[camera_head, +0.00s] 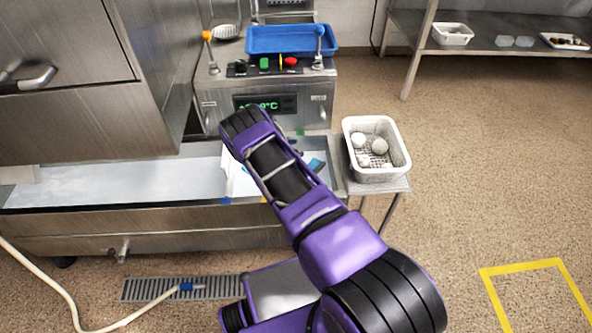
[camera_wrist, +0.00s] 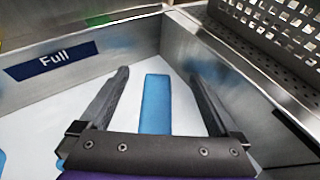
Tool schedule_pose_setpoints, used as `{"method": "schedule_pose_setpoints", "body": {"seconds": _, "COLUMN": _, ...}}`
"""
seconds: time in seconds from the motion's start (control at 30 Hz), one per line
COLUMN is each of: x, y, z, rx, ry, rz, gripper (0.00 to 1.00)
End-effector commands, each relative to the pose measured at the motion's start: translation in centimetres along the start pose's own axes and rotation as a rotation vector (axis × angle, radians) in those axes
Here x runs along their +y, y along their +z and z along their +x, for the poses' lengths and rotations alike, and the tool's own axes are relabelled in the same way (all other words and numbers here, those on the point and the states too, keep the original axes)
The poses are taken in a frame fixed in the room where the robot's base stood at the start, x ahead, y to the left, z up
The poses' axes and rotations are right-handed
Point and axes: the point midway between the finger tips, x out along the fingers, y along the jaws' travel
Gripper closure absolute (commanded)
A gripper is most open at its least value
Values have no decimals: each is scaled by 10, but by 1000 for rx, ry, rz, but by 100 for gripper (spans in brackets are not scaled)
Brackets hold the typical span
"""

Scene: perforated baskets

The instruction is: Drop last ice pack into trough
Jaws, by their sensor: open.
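The metal trough (camera_head: 150,217) runs across the left and middle of the head view, with a pale, whitish inside. In the wrist view its metal wall (camera_wrist: 120,45) carries a dark blue "Full" label. A flat blue strip, seemingly an ice pack (camera_wrist: 155,105), lies in the pale trough area. My gripper (camera_wrist: 158,75) is open, and the strip shows between its two spread fingers, not visibly touching them. Another blue piece (camera_wrist: 2,162) shows at the left edge. In the head view a blue piece (camera_head: 316,165) lies at the trough's right end; my arm hides the gripper there.
A white perforated basket (camera_head: 400,162) with several round pale items stands on a small stand right of the trough. A machine with a green display (camera_head: 265,103) and a blue tray (camera_head: 280,40) stands behind. A steel cabinet (camera_head: 75,85) rises at left.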

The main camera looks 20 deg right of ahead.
Motion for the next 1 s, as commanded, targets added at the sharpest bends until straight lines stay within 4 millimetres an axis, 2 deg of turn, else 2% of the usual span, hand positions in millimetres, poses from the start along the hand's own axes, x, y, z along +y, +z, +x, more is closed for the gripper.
{"method": "schedule_pose_setpoints", "body": {"seconds": 0.03, "x": 2, "y": 2, "z": -15, "rx": 2, "ry": 3, "rz": -5, "gripper": 3}}
{"method": "schedule_pose_setpoints", "body": {"seconds": 0.3, "x": 2, "y": 2, "z": -82, "rx": 1, "ry": 4, "rz": -2, "gripper": 3}}
{"method": "schedule_pose_setpoints", "body": {"seconds": 0.5, "x": 1, "y": 1, "z": -121, "rx": 1, "ry": 3, "rz": -2, "gripper": 3}}
{"method": "schedule_pose_setpoints", "body": {"seconds": 0.7, "x": 1, "y": 1, "z": -139, "rx": -1, "ry": 2, "rz": -1, "gripper": 3}}
{"method": "schedule_pose_setpoints", "body": {"seconds": 1.0, "x": 0, "y": 0, "z": -141, "rx": -1, "ry": 1, "rz": -1, "gripper": 3}}
